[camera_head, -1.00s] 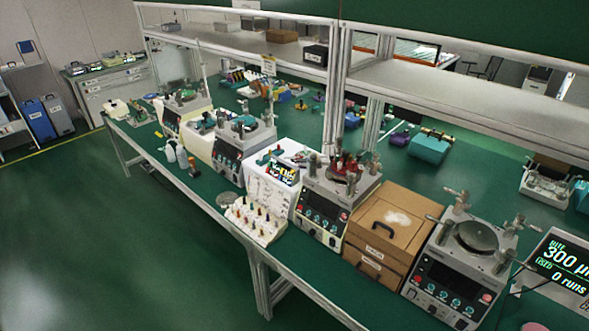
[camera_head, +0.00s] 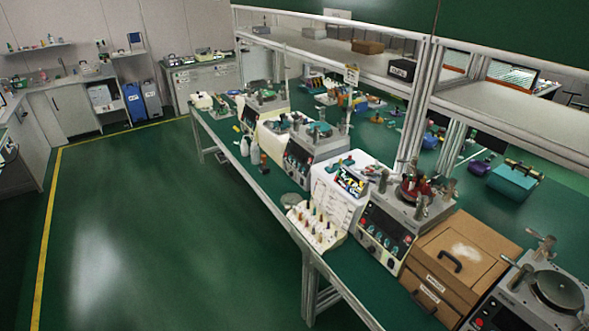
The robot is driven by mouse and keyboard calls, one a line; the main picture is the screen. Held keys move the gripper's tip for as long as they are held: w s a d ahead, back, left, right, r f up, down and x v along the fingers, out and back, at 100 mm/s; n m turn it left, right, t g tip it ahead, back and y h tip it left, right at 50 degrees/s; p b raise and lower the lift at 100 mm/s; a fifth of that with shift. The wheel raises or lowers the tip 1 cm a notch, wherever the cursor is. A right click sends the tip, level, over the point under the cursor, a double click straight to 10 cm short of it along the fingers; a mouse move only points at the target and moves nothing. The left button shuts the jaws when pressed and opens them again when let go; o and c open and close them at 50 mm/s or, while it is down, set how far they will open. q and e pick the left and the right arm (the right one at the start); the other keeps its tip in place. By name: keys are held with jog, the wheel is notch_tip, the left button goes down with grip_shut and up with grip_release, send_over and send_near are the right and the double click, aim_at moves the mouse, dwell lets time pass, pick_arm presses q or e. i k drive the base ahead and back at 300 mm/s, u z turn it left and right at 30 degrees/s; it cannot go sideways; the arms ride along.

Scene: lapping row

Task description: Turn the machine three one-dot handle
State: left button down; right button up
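Several lapping machines stand in a row along the green bench. The nearest machine (camera_head: 492,312) is at the lower right, cut off by the frame edge, with a dark round plate (camera_head: 557,290) on top. Another machine (camera_head: 383,238) carries red parts on its top and has knobs on its dark front panel. A further machine (camera_head: 302,166) stands beyond the white box, and the farthest one (camera_head: 250,118) is near the bench's far end. I cannot read machine numbers or make out dots on any handle at this size. Neither of my grippers is in view.
A brown drawer box (camera_head: 455,262) and a white box (camera_head: 338,192) stand between machines. A white peg rack (camera_head: 317,228) and white bottles (camera_head: 254,152) sit near the bench's front edge. The green floor (camera_head: 150,220) left of the bench is clear.

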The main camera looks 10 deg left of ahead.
aim_at(385, 179)
jog(key=u, duration=1.1)
jog(key=i, duration=4.7)
jog(key=z, duration=3.3)
jog(key=i, duration=0.45)
jog(key=u, duration=0.05)
